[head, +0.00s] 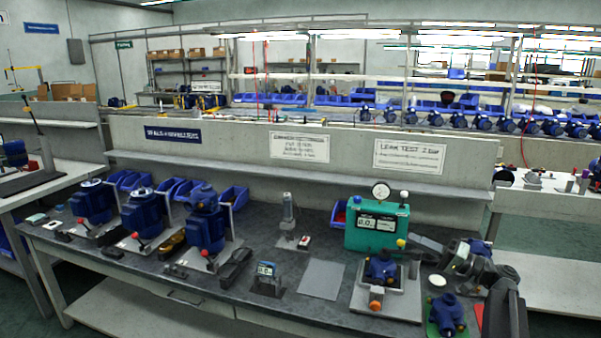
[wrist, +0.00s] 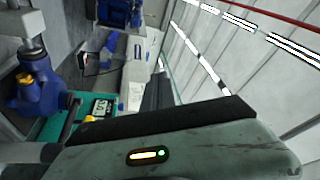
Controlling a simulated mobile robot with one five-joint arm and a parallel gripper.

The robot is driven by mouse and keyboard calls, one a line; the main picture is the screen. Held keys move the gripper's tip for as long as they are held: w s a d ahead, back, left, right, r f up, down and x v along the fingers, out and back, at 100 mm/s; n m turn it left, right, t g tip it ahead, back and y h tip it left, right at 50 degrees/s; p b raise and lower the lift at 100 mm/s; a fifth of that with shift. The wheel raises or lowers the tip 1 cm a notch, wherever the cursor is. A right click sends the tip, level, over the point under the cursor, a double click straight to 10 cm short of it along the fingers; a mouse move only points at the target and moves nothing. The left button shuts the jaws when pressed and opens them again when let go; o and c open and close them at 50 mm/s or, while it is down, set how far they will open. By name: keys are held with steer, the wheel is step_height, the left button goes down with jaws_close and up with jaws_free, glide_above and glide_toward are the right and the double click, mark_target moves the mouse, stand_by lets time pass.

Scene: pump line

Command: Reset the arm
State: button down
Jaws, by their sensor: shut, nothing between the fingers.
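My gripper (head: 428,244) is at the right end of the bench in the head view, just right of the green leak tester (head: 377,228). It is shut with nothing held. My arm's joints are folded behind it at the lower right. In the wrist view a grey-green body with a small lit indicator fills the bottom, and the fingertips cannot be made out clearly.
A blue pump part (head: 382,267) sits in a fixture before the tester. Another blue part (head: 447,314) stands on a green pad at the front right. Several blue pumps (head: 143,212) stand at the left. A bare grey plate (head: 321,279) lies mid-bench.

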steer(key=s+a+f+n+g+h, duration=0.2)
steer(key=a+f+g, duration=0.3)
steer(key=a, duration=0.7)
steer(key=s+a+f+n+g+h, duration=0.1)
steer(key=s+a+f+g, duration=0.15)
steer(key=a+f, duration=0.7)
steer(key=s+a+f+g+h, duration=0.3)
steer(key=s+a+f+h, duration=0.4)
steer(key=s+f, duration=0.25)
steer(key=s+d+f+m+h, duration=0.1)
steer(key=d+f+h, duration=0.1)
steer(key=d+h, duration=0.3)
steer(key=s+d+f+m+h, duration=0.1)
steer(key=s+d+f+h, duration=0.15)
steer(key=d, duration=0.45)
step_height(320, 180, up, 16)
steer(key=p, duration=1.6)
steer(key=shift+w+d, duration=0.35)
steer(key=shift+w, duration=0.1)
